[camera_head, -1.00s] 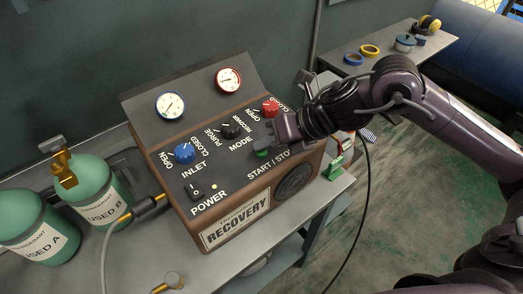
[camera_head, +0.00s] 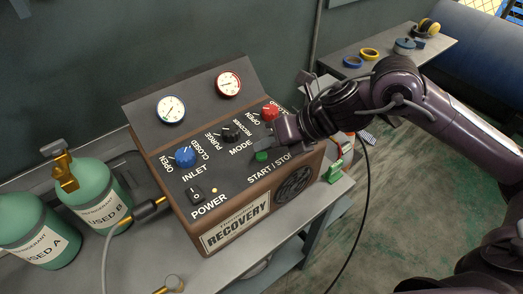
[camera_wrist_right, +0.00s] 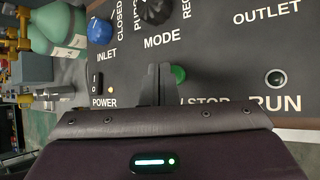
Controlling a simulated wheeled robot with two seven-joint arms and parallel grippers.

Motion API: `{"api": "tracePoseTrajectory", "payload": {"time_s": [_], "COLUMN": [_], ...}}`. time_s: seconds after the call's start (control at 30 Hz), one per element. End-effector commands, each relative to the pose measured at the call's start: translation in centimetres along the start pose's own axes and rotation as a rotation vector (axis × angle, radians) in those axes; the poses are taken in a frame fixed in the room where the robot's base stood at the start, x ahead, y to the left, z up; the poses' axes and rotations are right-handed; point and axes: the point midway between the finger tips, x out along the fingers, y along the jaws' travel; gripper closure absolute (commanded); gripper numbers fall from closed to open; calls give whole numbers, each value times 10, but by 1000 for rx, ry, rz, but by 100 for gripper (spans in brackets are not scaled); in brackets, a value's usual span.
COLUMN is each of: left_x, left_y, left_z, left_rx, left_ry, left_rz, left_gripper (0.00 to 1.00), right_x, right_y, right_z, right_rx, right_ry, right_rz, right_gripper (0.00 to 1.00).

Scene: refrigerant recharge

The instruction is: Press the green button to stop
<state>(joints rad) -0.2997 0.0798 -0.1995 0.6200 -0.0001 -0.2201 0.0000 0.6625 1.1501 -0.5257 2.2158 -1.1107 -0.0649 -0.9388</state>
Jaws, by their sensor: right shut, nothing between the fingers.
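The green button (camera_head: 262,156) is on the sloped panel of the recovery machine (camera_head: 236,232), above the START / STOP label. In the right wrist view the green button (camera_wrist_right: 178,73) shows just to the right of the fingertips, partly hidden by them. My right gripper (camera_head: 270,142) is shut and empty. Its fingertips are just above and beside the button in the head view, apparently clear of it. The closed fingers also show in the right wrist view (camera_wrist_right: 158,80). My left gripper is not in view.
The blue inlet knob (camera_head: 186,156), black mode knob (camera_head: 230,134) and red outlet knob (camera_head: 269,112) are on the same panel. The power switch (camera_head: 196,194) has a lit amber lamp beside it. The RUN lamp (camera_wrist_right: 275,79) looks unlit. Green tanks (camera_head: 97,194) stand at left.

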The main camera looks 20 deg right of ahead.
Motion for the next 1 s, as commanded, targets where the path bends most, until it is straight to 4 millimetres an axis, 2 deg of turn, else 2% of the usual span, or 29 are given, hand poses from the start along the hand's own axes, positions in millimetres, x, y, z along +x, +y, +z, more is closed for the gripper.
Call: {"api": "tracePoseTrajectory", "payload": {"time_s": [0.37,1.0], "left_x": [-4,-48], "left_y": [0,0], "left_z": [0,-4], "left_rx": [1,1], "left_ry": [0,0], "left_rz": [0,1], "left_gripper": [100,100], "right_x": [-3,-44], "right_y": [2,32], "right_z": [2,32], "right_rx": [-1,0], "right_ry": [0,0], "right_rz": [0,1], "right_gripper": [100,100]}}
